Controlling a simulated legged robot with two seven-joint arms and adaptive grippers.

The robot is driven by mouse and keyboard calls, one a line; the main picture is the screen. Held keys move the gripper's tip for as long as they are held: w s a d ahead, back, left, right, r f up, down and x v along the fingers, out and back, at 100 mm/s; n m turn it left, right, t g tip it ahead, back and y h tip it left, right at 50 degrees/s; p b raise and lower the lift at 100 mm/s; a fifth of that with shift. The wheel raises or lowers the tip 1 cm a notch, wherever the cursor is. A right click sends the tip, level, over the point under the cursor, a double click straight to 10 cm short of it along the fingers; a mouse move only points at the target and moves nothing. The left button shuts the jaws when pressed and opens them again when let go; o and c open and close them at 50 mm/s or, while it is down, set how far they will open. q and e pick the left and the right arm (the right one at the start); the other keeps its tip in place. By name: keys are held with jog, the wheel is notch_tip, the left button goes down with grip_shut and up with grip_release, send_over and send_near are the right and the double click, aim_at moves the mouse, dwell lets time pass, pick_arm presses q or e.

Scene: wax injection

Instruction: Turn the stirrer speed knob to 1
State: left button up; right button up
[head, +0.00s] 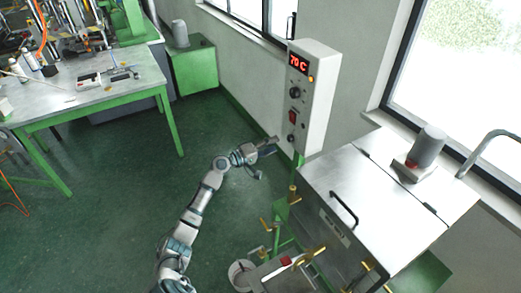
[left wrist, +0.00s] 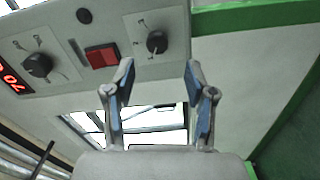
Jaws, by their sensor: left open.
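My left gripper (head: 268,158) is open and empty just in front of the lower knob. Its fingers (left wrist: 160,75) point toward that knob, apart from it. My right gripper is out of view.
A metal tank (head: 370,200) with a black handle and a grey motor (head: 428,145) stands right of the box. Brass valves (head: 310,254) sit below it. A green-framed workbench (head: 90,97) is at the left. The floor between is clear.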

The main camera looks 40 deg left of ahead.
pick_arm(q)
jog(key=v, duration=0.6)
jog(key=shift+a, duration=0.3)
jog(key=shift+d+f, duration=0.1)
